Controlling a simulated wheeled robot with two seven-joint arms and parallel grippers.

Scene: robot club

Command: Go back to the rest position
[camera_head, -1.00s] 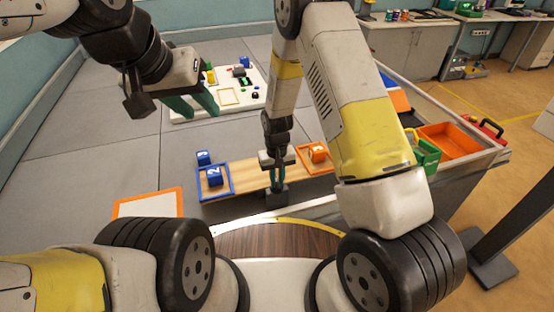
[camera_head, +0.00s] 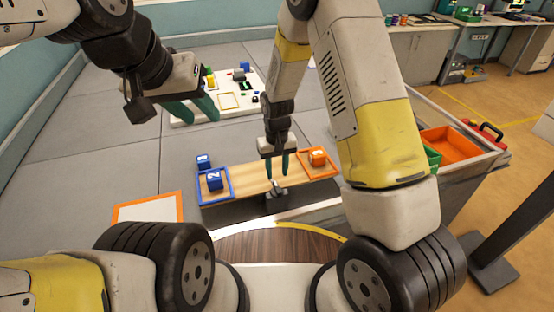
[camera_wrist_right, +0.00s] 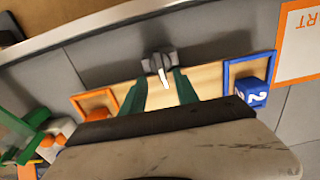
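My left gripper (camera_head: 198,110) hangs open and empty over the grey table, just in front of the white board. My right gripper (camera_head: 277,170) is open above the wooden beam (camera_head: 247,178). In the right wrist view its two green fingers (camera_wrist_right: 159,88) stand apart on either side of a grey piece with a pale pointer (camera_wrist_right: 161,66) at the beam's edge. Nothing is visible held between them. The beam has a blue-framed end with a blue cube marked 2 (camera_head: 215,181) and an orange-framed end with an orange cube (camera_head: 317,156).
Another blue cube (camera_head: 203,162) sits behind the blue frame. An orange-edged sheet (camera_head: 150,208) lies at the front left. The white board (camera_head: 190,117) with small parts is at the back.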

